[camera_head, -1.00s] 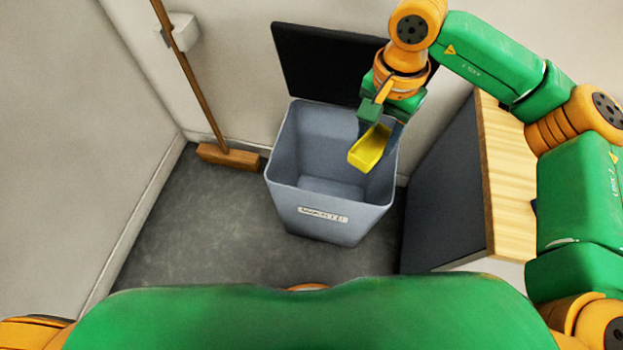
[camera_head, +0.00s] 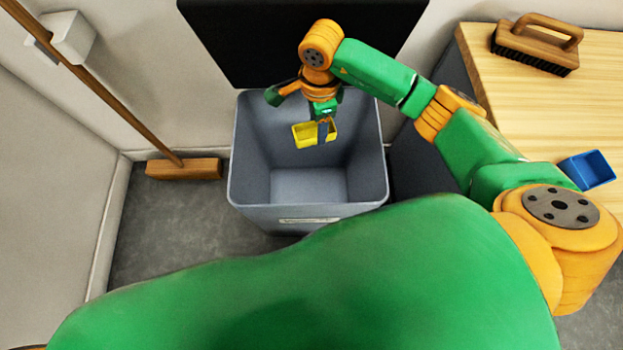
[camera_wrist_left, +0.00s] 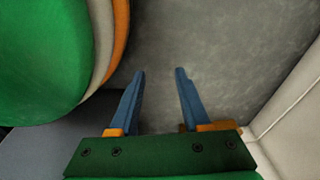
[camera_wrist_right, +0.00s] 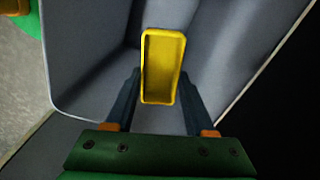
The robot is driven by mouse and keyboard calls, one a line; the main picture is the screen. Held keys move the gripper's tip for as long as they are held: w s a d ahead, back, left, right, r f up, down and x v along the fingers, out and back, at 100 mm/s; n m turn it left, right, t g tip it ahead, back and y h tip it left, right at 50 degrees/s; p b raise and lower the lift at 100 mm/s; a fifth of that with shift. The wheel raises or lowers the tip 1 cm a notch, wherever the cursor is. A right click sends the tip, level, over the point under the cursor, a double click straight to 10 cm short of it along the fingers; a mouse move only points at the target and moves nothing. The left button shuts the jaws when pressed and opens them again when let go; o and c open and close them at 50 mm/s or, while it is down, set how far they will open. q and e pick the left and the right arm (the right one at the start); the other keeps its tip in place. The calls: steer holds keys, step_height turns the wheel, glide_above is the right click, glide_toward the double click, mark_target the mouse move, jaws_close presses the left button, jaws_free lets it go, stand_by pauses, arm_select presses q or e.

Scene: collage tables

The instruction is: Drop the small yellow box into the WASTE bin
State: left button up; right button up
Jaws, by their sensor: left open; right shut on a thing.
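The small yellow box (camera_head: 312,134) is an open-topped tray held in my right gripper (camera_head: 323,124), over the mouth of the grey WASTE bin (camera_head: 250,190). In the right wrist view the yellow box (camera_wrist_right: 161,66) sits between the fingertips of my right gripper (camera_wrist_right: 158,90), with the grey bin walls (camera_wrist_right: 85,60) around and below it. The bin's label is too small to read in the head view. My left gripper (camera_wrist_left: 160,75) is open and empty above the grey floor in the left wrist view.
The dark bin lid (camera_head: 300,40) stands raised behind the bin. A broom (camera_head: 183,168) leans at the left. A wooden table (camera_head: 540,110) at the right holds a brush (camera_head: 537,45) and a small blue box (camera_head: 587,170).

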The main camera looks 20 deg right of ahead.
arm_select(q)
steer(key=shift+w+d, duration=0.1)
steer(key=shift+d, duration=0.05)
arm_select(e)
steer(key=o, duration=1.4)
arm_select(q)
steer(key=shift+s+a+r+p, duration=0.25)
steer(key=shift+s+r+p, duration=0.2)
steer(key=shift+s+p, duration=0.3)
arm_select(e)
step_height(320, 180, up, 7)
